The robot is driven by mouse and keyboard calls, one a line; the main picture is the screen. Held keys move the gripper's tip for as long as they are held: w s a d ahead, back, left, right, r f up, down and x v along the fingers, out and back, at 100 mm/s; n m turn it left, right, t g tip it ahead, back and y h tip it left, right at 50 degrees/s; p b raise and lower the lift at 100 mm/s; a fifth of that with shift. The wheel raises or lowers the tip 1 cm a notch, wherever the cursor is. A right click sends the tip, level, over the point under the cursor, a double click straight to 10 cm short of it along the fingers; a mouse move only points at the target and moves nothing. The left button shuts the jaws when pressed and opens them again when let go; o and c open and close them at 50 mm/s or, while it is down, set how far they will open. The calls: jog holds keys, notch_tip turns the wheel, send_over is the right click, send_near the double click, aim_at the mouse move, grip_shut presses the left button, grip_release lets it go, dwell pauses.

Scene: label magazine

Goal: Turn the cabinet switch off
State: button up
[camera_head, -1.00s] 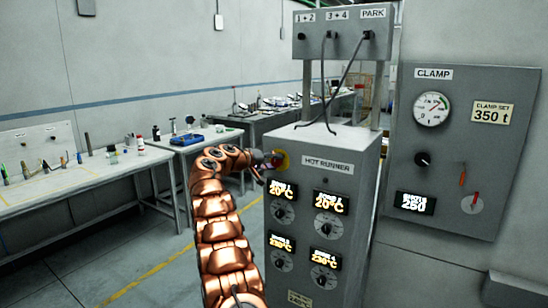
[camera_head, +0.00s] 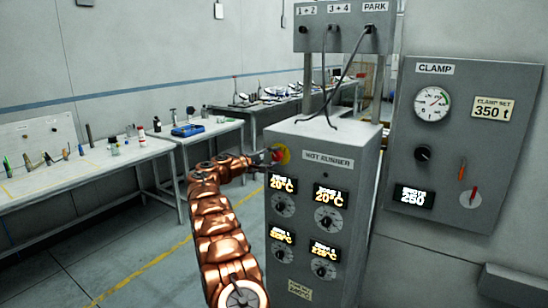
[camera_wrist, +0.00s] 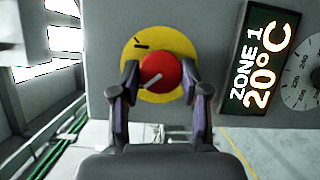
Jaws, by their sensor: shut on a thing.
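The cabinet switch is a red round knob (camera_wrist: 160,78) on a yellow round plate (camera_wrist: 184,46), seen in the wrist view. The knob has a pale pointer line, and the plate has a dark mark at its upper left in that view. My gripper (camera_wrist: 160,88) has one finger on each side of the knob and is shut on it. In the head view the yellow plate (camera_head: 282,153) is at the upper left of the grey HOT RUNNER cabinet (camera_head: 348,180). My gripper (camera_head: 268,157) reaches it from the left and partly hides the switch.
A zone 1 display (camera_wrist: 262,62) reading 20°C sits right of the switch in the wrist view. More displays and dials fill the cabinet front. A grey CLAMP panel (camera_head: 515,150) is at the right. Workbenches (camera_head: 95,172) with tools stand at the left.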

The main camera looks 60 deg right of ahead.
dwell(0.3)
jog(key=o, duration=1.1)
jog(key=shift+o, duration=0.2)
jog(key=v, duration=1.2)
